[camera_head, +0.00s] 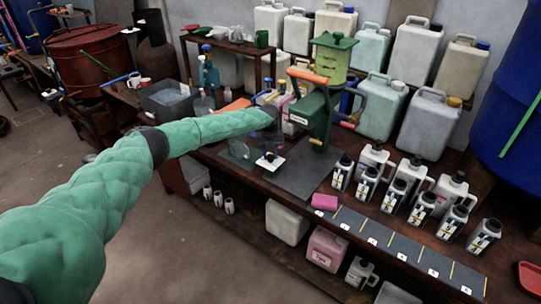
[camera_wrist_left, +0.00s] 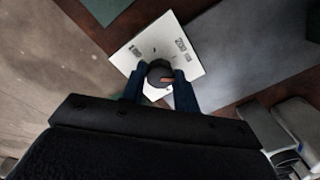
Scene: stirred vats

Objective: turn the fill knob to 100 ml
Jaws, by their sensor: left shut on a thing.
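The fill knob (camera_wrist_left: 159,73) is a dark round knob with an orange mark. It stands on a square white plate (camera_wrist_left: 143,52) with small printed labels. In the wrist view the orange mark lies toward the right of the knob; I cannot tell for sure which label it points at. My left gripper (camera_wrist_left: 160,78) is shut on the knob, one dark blue finger on each side. In the head view the white plate (camera_head: 270,163) lies at the table's front edge, below the end of my green-sleeved left arm. My right gripper is not in view.
A green filling machine (camera_head: 318,105) with an orange handle stands just behind the plate on a grey mat (camera_head: 302,178). Several small labelled bottles (camera_head: 397,195) stand to the right, behind a numbered strip (camera_head: 390,240). A pink sponge (camera_head: 325,202) lies near the front edge. Large canisters (camera_head: 415,55) line the wall.

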